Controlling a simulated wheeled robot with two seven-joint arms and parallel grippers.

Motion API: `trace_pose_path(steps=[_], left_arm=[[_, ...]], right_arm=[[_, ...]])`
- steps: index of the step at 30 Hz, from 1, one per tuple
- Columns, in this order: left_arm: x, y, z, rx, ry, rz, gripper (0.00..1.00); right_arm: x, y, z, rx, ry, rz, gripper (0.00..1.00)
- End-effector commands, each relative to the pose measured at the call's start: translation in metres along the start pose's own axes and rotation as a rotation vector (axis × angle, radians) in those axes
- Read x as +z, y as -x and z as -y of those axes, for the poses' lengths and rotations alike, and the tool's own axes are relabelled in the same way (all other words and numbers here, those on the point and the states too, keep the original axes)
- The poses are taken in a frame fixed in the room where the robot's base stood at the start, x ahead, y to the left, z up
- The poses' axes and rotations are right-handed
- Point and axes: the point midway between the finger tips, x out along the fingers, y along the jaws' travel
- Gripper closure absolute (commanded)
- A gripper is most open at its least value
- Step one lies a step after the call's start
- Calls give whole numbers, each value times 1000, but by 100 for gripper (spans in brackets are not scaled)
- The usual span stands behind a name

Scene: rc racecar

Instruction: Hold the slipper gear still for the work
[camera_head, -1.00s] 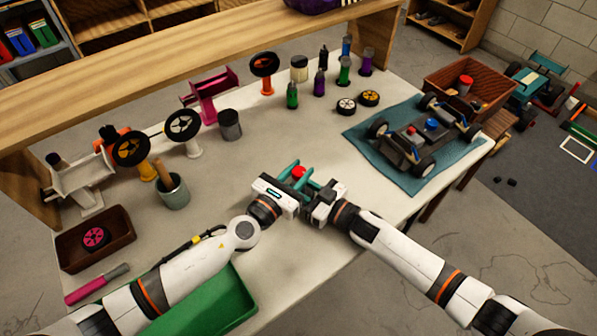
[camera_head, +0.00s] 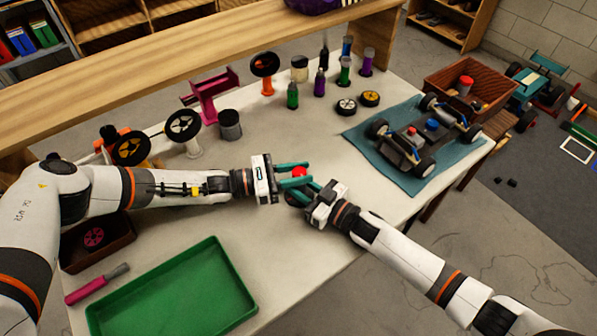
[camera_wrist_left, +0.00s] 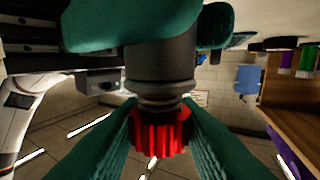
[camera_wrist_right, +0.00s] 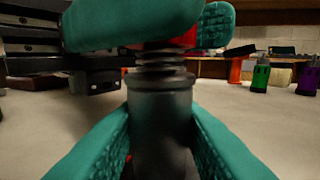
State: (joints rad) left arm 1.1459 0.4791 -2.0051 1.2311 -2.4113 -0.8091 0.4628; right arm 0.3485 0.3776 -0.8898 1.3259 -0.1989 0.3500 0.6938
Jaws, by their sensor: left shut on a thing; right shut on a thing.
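The slipper gear is a red toothed part (camera_wrist_left: 158,132) in the left wrist view, between the teal fingers of my left gripper (camera_head: 297,181), which is shut on it. A dark grey ridged cylinder (camera_wrist_right: 160,115) joins the gear. My right gripper (camera_head: 309,193) is shut on this cylinder. The right wrist view shows only a little red behind the left gripper's fingers. In the head view, the red gear (camera_head: 299,171) shows just above the fingers, and the cylinder is hidden. The two grippers meet closely, above the middle of the table.
A green tray (camera_head: 243,291) lies at the table's front left, with a pink-handled tool (camera_head: 85,290) beside it. Wheels on stands and several bottles line the back. A car chassis (camera_head: 409,143) sits on a blue mat (camera_head: 365,147) at right. Bare table (camera_head: 280,127) lies behind the grippers.

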Motion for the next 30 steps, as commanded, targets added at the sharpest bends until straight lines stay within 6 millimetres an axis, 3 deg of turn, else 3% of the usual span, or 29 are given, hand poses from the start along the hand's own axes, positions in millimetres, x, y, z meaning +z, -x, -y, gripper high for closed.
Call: trace_pose_path(steps=[12,30], left_arm=[[0,-2,2,354,0,0,94],[2,-2,2,572,3,1,94]], right_arm=[[0,-1,-3,6,0,1,95],[0,-1,-4,9,0,4,95]])
